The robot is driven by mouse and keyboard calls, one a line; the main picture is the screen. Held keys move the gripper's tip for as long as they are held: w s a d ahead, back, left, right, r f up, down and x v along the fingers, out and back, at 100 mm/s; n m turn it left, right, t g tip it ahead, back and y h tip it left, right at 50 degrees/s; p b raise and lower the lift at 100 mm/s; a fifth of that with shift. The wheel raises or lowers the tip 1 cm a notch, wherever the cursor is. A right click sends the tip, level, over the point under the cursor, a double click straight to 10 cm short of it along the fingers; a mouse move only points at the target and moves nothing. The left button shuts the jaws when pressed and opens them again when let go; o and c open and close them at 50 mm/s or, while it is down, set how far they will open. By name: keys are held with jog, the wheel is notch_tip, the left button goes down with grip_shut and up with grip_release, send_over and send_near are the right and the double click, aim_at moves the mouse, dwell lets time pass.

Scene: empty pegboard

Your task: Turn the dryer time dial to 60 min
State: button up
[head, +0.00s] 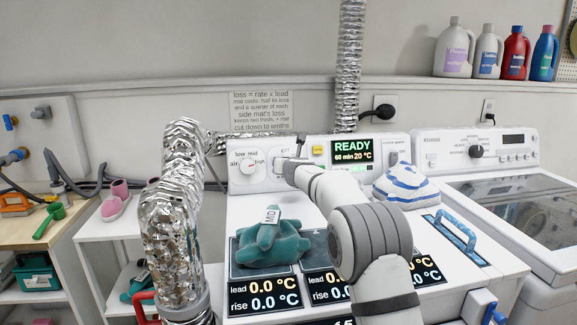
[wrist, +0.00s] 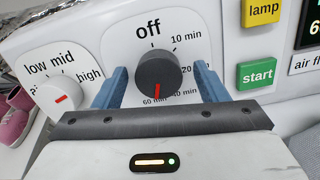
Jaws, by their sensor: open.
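The dryer time dial (wrist: 158,74) is a dark round knob on a white plate in the wrist view. Its red pointer faces down, toward the "60 min" label at the lower left. "off" is printed above and "10 min" at the upper right; lower labels are partly covered. My gripper (wrist: 162,70) is open, with one blue finger on each side of the dial and gaps visible between fingers and knob. In the head view my arm hides the dial. The dryer display (head: 352,151) reads "READY", "60 min 20 °C".
A white low/mid/high knob (wrist: 61,98) is left of the time dial. Yellow "lamp" (wrist: 263,11) and green "start" (wrist: 257,75) buttons are at its right. A teal cloth (head: 272,247) and a striped cloth (head: 405,186) lie on the dryer. A foil duct (head: 172,235) stands at left.

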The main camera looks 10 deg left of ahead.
jog(key=shift+s, duration=0.1)
jog(key=b+v, duration=0.4)
jog(key=v, duration=0.3)
jog(key=shift+s+d, duration=0.15)
jog(key=shift+s, duration=0.15)
